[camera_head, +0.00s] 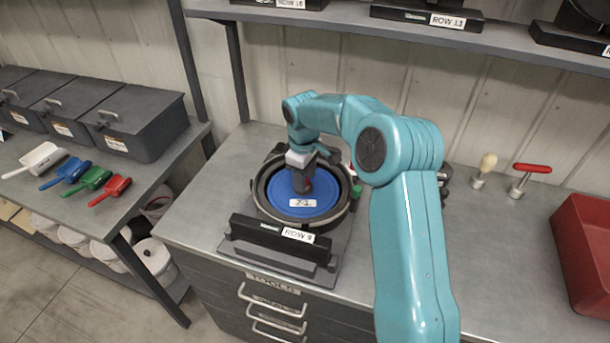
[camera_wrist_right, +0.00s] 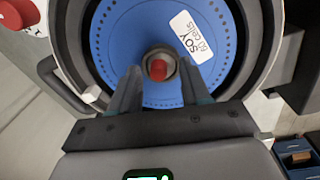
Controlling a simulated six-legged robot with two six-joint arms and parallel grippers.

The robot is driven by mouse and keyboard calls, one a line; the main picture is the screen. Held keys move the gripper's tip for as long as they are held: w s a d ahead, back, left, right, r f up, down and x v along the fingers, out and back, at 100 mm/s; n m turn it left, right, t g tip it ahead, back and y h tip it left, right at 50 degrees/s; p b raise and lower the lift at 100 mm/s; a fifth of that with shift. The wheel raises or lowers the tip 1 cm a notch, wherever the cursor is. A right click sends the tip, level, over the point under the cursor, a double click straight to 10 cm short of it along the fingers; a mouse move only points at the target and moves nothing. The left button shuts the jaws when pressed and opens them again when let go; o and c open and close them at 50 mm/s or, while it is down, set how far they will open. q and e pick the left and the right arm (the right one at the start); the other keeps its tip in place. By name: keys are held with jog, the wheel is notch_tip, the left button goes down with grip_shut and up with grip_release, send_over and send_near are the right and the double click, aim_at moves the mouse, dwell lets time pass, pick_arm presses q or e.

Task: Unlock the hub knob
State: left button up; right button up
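The seed meter stands on the bench with a blue disc (camera_head: 320,203) inside its dark round housing. The disc also fills much of the right wrist view (camera_wrist_right: 118,40), with a white SOY label on it. The hub knob (camera_wrist_right: 157,68) is red-topped with a grey collar, at the disc's centre. My right gripper (camera_head: 302,182) is over the disc's middle and hides most of the hub in the head view. In the wrist view its two fingers (camera_wrist_right: 158,84) stand apart, with the knob between and just beyond their tips. I cannot tell whether they touch it. My left gripper is not in view.
A ROW 9 bar (camera_head: 262,229) runs along the meter's front. A red T-handled tool (camera_head: 527,177) and a pale-knobbed tool (camera_head: 485,169) stand on the right, beside a red bin (camera_head: 585,250). Coloured scoops lie on the left bench (camera_head: 143,190). A shelf (camera_head: 400,31) hangs behind.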

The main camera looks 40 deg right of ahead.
notch_tip(320, 180, up, 16)
jog(key=shift+s+a+r, duration=0.15)
jog(key=shift+a, duration=0.25)
dwell(0.7)
